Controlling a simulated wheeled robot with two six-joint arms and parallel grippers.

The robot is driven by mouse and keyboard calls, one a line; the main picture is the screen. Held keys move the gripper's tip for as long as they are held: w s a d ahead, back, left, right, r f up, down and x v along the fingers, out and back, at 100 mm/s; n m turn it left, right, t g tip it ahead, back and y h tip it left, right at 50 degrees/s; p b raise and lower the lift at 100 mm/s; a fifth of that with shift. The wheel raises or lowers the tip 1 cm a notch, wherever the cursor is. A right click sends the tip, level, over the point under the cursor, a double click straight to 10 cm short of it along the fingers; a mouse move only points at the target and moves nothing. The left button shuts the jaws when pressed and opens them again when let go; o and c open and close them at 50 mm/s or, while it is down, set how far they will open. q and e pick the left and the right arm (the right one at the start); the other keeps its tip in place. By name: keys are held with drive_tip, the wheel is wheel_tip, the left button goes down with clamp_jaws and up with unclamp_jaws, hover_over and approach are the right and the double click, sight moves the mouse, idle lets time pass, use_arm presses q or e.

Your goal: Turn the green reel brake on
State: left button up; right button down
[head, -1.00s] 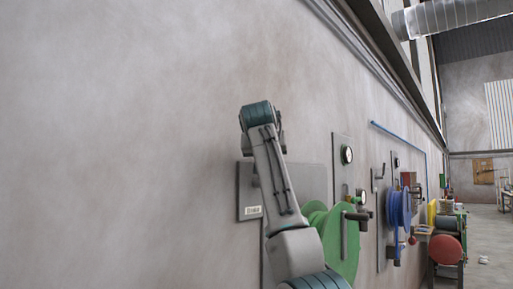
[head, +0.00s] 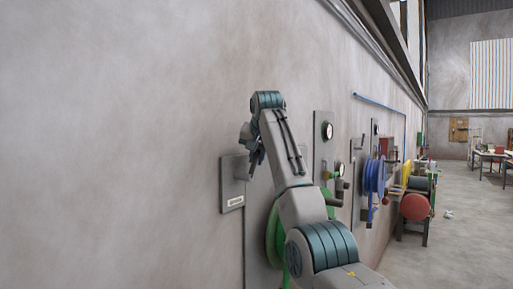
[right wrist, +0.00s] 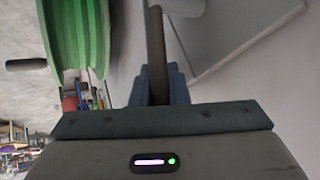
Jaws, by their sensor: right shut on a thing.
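The green reel (head: 274,236) is on the wall, partly hidden behind my right arm; it also shows at the upper left of the right wrist view (right wrist: 80,35). A grey wall plate with a white label (head: 231,193) is to the left of the reel. My right gripper (head: 252,150) is at this plate, pointing down in the head view. In the right wrist view, my right gripper (right wrist: 158,85) is shut on a dark lever (right wrist: 155,50), which runs up between its fingers. The lever is mostly hidden in the head view. My left gripper is out of view.
A round gauge (head: 327,131) is on a panel right of my arm. A blue reel (head: 374,177) and a red drum (head: 416,206) are farther along the wall. The floor on the right is mostly clear.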

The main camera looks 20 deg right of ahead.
drive_tip(key=shift+d+f, duration=0.1)
drive_tip(key=shift+f, duration=0.1)
idle(0.4)
drive_tip(key=c, duration=1.4)
unclamp_jaws()
drive_tip(key=shift+w, duration=0.15)
drive_tip(key=shift+s+r, duration=0.2)
drive_tip(key=b+v, duration=0.3)
drive_tip(key=v, duration=0.7)
drive_tip(key=shift+r+b, duration=0.2)
drive_tip(key=shift+b, duration=0.2)
drive_tip(key=shift+f, duration=0.1)
